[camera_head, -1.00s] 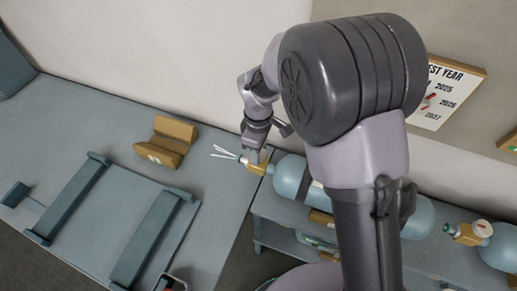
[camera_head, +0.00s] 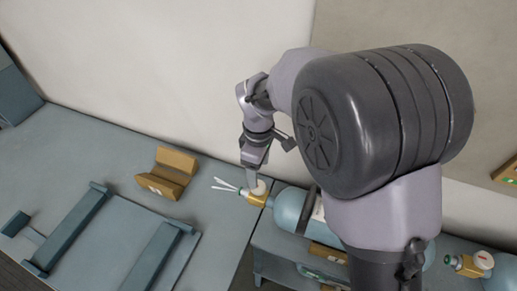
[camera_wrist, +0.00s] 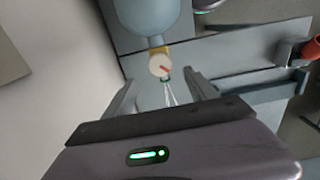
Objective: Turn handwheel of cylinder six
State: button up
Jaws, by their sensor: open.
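A light blue cylinder (camera_head: 290,208) lies on its side with its brass valve (camera_head: 252,199) pointing left. The pale handwheel (camera_head: 261,187) sits on top of the valve. In the wrist view the handwheel (camera_wrist: 159,66) is a round cream disc with a red mark, in front of the cylinder's shoulder (camera_wrist: 148,14). I cannot read a number on the cylinder. My gripper (camera_head: 256,172) is just above the handwheel. In the wrist view my gripper (camera_wrist: 162,88) is open, its fingers spread to either side below the disc, with nothing held.
Thin white strips (camera_head: 224,185) stick out left of the valve. A tan cradle block (camera_head: 168,172) and a blue rail frame (camera_head: 105,235) are on the bench to the left. Another cylinder's valve (camera_head: 468,264) is at right. The wall is close behind my arm.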

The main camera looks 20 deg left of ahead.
notch_tip(320, 180, up, 10)
jog(key=p, duration=0.1)
jog(key=shift+f+p, duration=0.25)
jog(key=shift+p, duration=0.15)
dwell(0.7)
